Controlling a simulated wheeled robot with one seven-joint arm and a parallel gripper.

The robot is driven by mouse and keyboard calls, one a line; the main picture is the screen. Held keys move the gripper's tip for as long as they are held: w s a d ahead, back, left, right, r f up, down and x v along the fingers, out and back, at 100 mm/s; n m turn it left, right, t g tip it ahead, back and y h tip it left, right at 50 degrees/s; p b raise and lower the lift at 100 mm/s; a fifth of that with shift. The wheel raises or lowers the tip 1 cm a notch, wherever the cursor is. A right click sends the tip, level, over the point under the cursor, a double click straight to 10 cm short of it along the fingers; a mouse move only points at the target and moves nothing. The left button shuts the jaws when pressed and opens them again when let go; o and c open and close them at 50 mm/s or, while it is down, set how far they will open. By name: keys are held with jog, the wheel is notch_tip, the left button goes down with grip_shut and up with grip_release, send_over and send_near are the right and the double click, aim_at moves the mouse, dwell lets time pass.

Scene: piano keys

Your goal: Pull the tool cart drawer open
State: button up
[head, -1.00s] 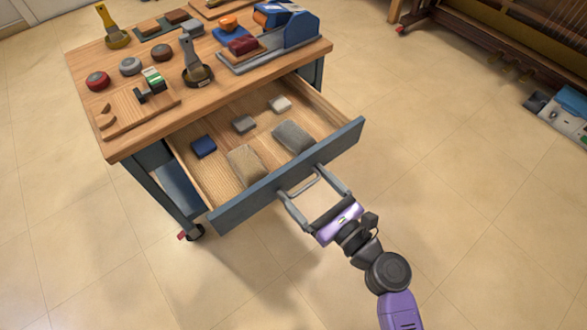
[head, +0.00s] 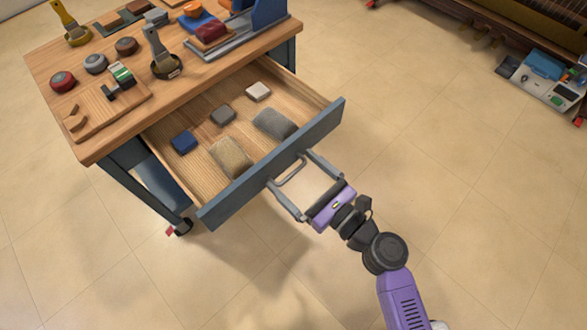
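The wooden tool cart (head: 110,138) stands at the upper left with its drawer (head: 196,165) pulled well out toward me. The drawer has a blue-grey front (head: 240,192) and a grey bar handle (head: 291,172). My gripper (head: 291,170) is in front of the drawer, with its two fingers spread wide. One finger is on each side of the handle, with the tips close to the drawer front. A clear gap shows between the fingers and the handle. I cannot tell whether either tip touches the front.
The drawer holds a blue block (head: 184,142), a tan block (head: 231,157), a grey block (head: 273,124) and smaller pieces. Tools and tins crowd the cart top. A piano-like frame (head: 510,25) and a tray of items (head: 545,78) lie far right. The floor around my arm is clear.

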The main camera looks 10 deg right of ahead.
jog(key=p+v, duration=0.1)
jog(key=v, duration=0.6)
dwell(0.3)
